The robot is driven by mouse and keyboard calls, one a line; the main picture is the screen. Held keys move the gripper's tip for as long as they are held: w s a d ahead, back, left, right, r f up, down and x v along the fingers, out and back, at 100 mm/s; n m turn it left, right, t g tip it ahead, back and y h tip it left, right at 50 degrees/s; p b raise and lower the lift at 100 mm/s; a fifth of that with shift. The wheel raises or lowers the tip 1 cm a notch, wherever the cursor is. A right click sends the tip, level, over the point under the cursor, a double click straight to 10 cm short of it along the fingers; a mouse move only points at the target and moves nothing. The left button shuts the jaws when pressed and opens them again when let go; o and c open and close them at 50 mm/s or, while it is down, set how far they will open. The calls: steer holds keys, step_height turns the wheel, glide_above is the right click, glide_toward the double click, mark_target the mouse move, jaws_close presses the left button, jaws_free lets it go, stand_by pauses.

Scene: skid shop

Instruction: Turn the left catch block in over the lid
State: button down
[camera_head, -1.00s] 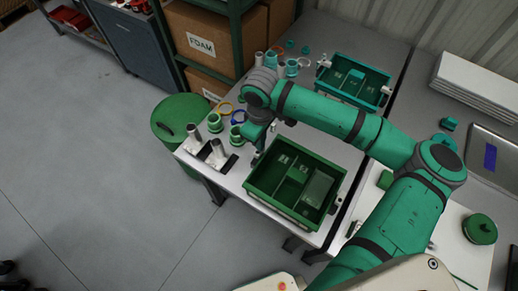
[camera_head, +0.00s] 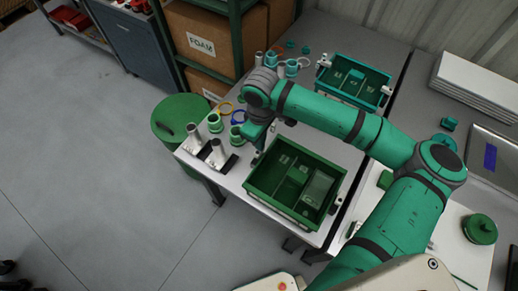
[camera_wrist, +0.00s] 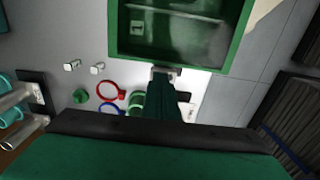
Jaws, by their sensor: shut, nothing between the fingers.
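The green crate (camera_head: 272,200) stands open-topped on the near end of the table, with dividers and a paler panel (camera_head: 320,188) inside. I cannot tell whether that panel is the lid. A small pale catch block (camera_head: 256,155) sits at the crate's upper left rim; another (camera_head: 340,198) is at its right side. My gripper (camera_head: 258,147) points down beside the left block. In the wrist view, my gripper (camera_wrist: 164,76) is shut and empty, its tip at the rim of the crate (camera_wrist: 240,35). I cannot tell whether it touches the block, which is largely hidden there.
A teal tray (camera_head: 378,104) with white catches stands farther back. Metal tubes (camera_head: 218,150) in dark holders, green cups (camera_head: 215,124) and coloured rings (camera_head: 226,107) lie left of my gripper. A green bin (camera_head: 178,108) stands beside the table. My arm spans the table's middle.

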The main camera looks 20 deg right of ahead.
steer(key=shift+f, duration=0.4)
steer(key=shift+r, duration=0.25)
stand_by(0.3)
steer(key=shift+w, duration=0.2)
steer(key=shift+w+a, duration=0.3)
steer(key=shift+w, duration=0.25)
steer(key=shift+w+a, duration=0.25)
steer(key=shift+w, duration=0.25)
steer(key=shift+f, duration=0.15)
steer(key=shift+f, duration=0.65)
